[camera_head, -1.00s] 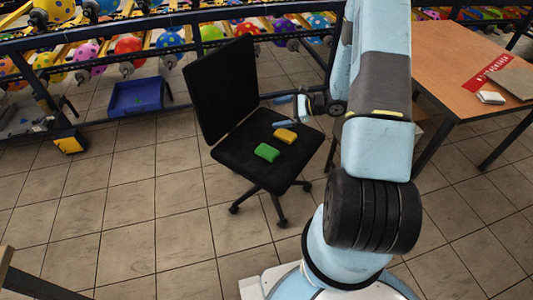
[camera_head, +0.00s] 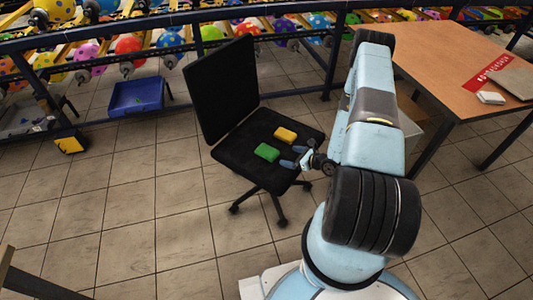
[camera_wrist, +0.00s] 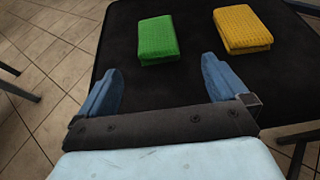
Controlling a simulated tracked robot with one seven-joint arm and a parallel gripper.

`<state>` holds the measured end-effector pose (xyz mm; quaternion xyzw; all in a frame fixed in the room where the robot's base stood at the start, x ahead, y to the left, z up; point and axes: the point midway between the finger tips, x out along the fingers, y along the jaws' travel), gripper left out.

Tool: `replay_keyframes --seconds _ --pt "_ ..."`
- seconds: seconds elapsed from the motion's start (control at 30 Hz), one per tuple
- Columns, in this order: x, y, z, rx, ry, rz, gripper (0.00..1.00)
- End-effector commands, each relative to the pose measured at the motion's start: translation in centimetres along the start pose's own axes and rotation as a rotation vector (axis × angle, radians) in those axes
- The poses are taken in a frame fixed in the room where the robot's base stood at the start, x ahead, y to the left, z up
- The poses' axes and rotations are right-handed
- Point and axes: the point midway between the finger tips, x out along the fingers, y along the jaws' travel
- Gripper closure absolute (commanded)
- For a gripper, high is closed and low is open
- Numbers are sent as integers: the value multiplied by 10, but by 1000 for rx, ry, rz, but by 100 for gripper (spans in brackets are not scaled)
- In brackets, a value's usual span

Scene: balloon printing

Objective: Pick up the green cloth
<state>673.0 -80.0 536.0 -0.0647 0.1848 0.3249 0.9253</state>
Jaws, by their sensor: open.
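The green cloth (camera_head: 267,152) is a small folded block lying on the black seat of an office chair. It also shows in the wrist view (camera_wrist: 158,39), a little beyond the fingertips and between their lines. My gripper (camera_head: 295,157) is at the right side of the seat, to the right of the green cloth and apart from it. In the wrist view its two blue fingers (camera_wrist: 163,82) are spread open with nothing between them. A yellow cloth (camera_head: 285,135) lies on the seat behind and to the right of the green one.
The chair's backrest (camera_head: 222,87) stands upright at the left of the seat. A wooden table (camera_head: 450,65) is at the right, with a red sheet and white block on it. A blue crate (camera_head: 137,97) sits on the floor near the balloon rack. Tiled floor lies clear in front.

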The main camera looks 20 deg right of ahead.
Motion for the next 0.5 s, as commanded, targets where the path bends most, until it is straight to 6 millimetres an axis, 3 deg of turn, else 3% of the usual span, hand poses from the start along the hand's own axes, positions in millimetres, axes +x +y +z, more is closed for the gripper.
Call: replay_keyframes --seconds 0.3,0.5 --pt "54 1 1 -2 -1 3 0" --pt "70 1 1 0 -1 2 0"
